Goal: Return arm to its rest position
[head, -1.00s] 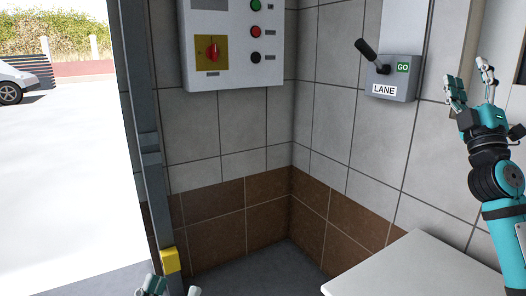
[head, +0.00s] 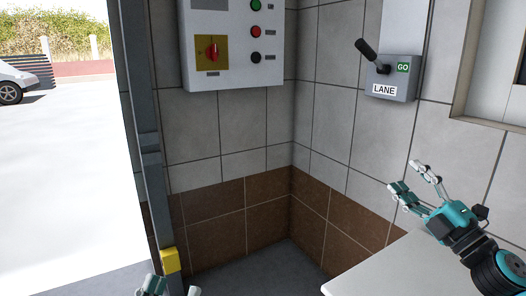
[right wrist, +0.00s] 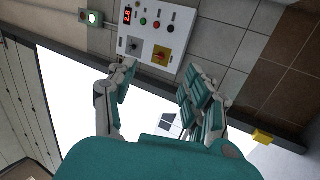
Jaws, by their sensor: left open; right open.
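My right gripper (head: 412,187) is open and empty at the right of the head view, above the white table top. It also shows in the right wrist view (right wrist: 158,95), with its fingers apart and nothing between them. My left gripper (head: 168,287) shows only its fingertips at the bottom edge of the head view, apart and empty. The grey lever box (head: 390,80) marked LANE and GO is on the right wall, well above and left of my right gripper. Its black lever (head: 367,50) tilts up to the left.
A control panel (head: 232,75) with a red rotary switch and buttons hangs on the back wall. A white table (head: 400,270) fills the lower right under my right arm. A grey door post (head: 150,150) with a yellow block (head: 170,261) stands left. A window frame (head: 490,100) is at right.

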